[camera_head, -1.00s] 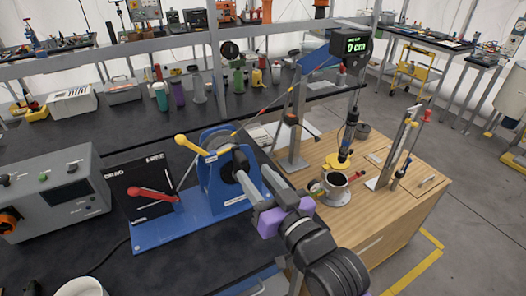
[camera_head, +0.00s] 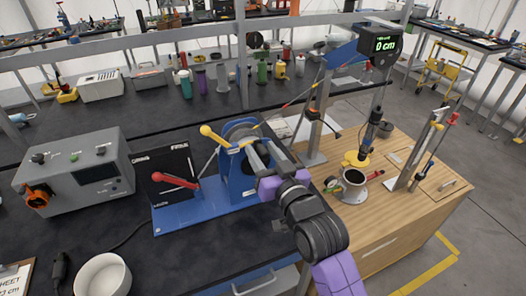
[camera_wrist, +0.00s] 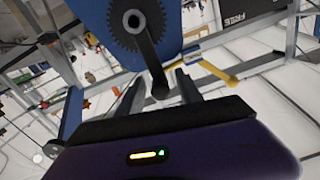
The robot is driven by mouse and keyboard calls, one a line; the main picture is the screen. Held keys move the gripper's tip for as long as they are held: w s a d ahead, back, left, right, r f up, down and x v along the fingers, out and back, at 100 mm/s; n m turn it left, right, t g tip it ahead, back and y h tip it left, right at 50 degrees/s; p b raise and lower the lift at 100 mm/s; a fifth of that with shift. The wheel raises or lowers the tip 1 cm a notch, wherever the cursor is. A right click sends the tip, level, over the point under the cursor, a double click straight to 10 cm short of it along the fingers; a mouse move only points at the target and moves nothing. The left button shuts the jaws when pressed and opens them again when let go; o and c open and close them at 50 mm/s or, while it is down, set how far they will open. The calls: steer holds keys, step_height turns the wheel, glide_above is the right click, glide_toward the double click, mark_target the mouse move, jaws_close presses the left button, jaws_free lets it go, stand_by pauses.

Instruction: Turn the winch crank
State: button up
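The winch (camera_head: 236,180) has a blue frame and stands on a blue base plate on the black bench. In the wrist view a toothed gear (camera_wrist: 136,22) sits on the blue frame. A dark crank arm (camera_wrist: 151,62) runs from its hub down between my fingers. My gripper (camera_wrist: 159,92) is open, one finger each side of the crank's lower end; I cannot tell whether they touch it. In the head view my gripper (camera_head: 262,158) is at the winch's right side and hides most of the crank. A yellow-knobbed lever (camera_head: 212,134) leans left. The display (camera_head: 384,45) reads 0 cm.
A red lever (camera_head: 176,180) on a black panel stands left of the winch, and a grey control box (camera_head: 75,172) further left. A wooden cabinet (camera_head: 410,215) with a cup (camera_head: 353,186) is on the right. A white bowl (camera_head: 102,275) is front left.

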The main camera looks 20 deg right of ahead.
jaws_close()
steer(key=shift+a, duration=0.15)
stand_by(1.0)
